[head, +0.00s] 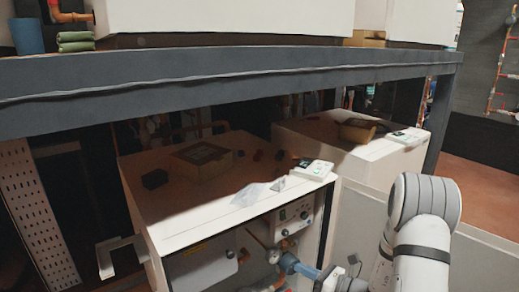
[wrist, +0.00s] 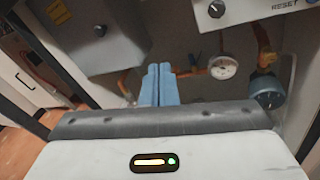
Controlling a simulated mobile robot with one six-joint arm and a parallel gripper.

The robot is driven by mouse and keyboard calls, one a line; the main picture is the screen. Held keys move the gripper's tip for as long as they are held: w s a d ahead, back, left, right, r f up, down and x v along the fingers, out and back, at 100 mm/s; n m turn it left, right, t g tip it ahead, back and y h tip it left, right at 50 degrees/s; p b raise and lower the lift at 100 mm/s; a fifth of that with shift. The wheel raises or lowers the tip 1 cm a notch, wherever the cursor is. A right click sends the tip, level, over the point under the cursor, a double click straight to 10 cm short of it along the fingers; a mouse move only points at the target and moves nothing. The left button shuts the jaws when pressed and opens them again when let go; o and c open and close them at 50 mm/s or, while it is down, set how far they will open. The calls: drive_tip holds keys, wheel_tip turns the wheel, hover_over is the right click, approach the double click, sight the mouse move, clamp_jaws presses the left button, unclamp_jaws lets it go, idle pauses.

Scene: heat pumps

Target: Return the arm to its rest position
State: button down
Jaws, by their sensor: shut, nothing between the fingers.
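My gripper (wrist: 158,70) shows in the wrist view as two blue fingers pressed together, with nothing between them. It points into the open front of a white heat pump cabinet (head: 150,222). In the head view, my gripper (head: 288,262) is at the cabinet's open front, below the control panel (head: 294,218), and my arm comes in from the lower right. In the wrist view, the fingertips appear beside copper pipework and a round white gauge (wrist: 222,67). I cannot tell whether they touch any of it.
A dark steel beam (head: 230,78) crosses above the cabinet. A second white unit (head: 345,150) stands behind to the right. Small devices and a clear bag (head: 255,193) lie on the cabinet top. In the wrist view, a grey box (wrist: 95,35) and a blue-bodied fitting (wrist: 267,92) flank the fingers.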

drive_tip(key=s+a+r+n+g+h+p, duration=0.1)
drive_tip(key=s+a+r+n+g+p, duration=0.3)
drive_tip(key=r, duration=0.4)
drive_tip(key=s+a+r+n+g+h+p, duration=0.1)
drive_tip(key=s+r+n+g+p, duration=0.2)
drive_tip(key=s+r+n+p, duration=0.35)
drive_tip(key=s+a+r+n+g+h+p, duration=0.2)
drive_tip(key=s+a+r+n+g+p, duration=0.15)
drive_tip(key=s+r+n, duration=0.45)
drive_tip(key=s+d+r+n+t+h+p, duration=0.1)
drive_tip(key=s+d+r+n+h+p, duration=0.1)
drive_tip(key=r, duration=0.4)
drive_tip(key=s+d+r+n+t+h+p, duration=0.1)
drive_tip(key=s+d+r+n+h+p, duration=0.1)
drive_tip(key=d+r+n+h+p, duration=0.2)
drive_tip(key=s+d+r+n+t+h+p, duration=0.1)
drive_tip(key=d+r+n+h+p, duration=0.3)
drive_tip(key=r, duration=0.6)
drive_tip(key=shift+s+d+r+p, duration=0.15)
drive_tip(key=shift+s+d+p, duration=0.25)
drive_tip(key=shift+p, duration=0.85)
drive_tip(key=shift+s+a, duration=0.1)
drive_tip(key=shift+s, duration=0.05)
